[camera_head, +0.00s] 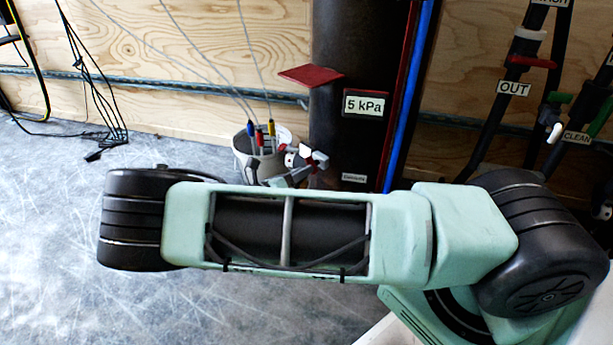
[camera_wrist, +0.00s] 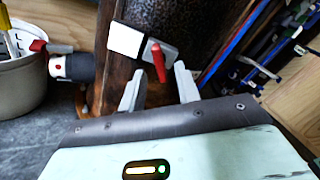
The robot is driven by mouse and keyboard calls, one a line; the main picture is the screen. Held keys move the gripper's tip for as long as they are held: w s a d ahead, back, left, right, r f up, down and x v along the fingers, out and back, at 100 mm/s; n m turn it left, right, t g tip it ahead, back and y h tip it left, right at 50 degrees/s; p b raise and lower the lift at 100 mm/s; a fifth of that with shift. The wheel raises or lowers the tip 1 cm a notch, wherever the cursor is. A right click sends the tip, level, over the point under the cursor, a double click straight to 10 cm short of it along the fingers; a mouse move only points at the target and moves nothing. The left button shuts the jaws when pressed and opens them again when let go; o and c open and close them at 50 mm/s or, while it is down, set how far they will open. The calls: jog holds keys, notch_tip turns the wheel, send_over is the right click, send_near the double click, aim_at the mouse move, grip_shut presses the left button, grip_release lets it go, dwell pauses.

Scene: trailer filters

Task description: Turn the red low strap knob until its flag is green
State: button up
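A red, bar-like knob (camera_wrist: 158,62) on a pale grey block shows in the wrist view, against the dark brown cylinder (camera_wrist: 105,75). My gripper (camera_wrist: 158,76) is open, one finger on each side of the knob's lower end. I cannot tell whether the fingers touch it. A black and white plate (camera_wrist: 126,40) sits just left of the knob. No green flag shows at the knob. A red diamond-shaped plate (camera_head: 311,75) sticks out higher on the cylinder.
A pale bucket (camera_head: 243,150) holding coloured-handled tools stands left of the cylinder. A black fitting with a red and white end (camera_wrist: 75,67) lies close left of my fingers. A blue hose (camera_head: 408,95) and black pipes (camera_head: 503,105) stand right.

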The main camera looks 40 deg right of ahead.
jog(key=shift+w+d+b, duration=0.2)
jog(key=shift+d+b, duration=0.15)
jog(key=shift+d, duration=0.95)
grip_shut()
jog(key=shift+r+p, duration=0.15)
jog(key=shift+p, duration=0.25)
jog(key=n+p, duration=0.5)
jog(key=p, duration=0.3)
jog(key=shift+s+n+p, duration=0.1)
jog(key=shift+n+p, duration=0.25)
jog(key=shift+n, duration=0.05)
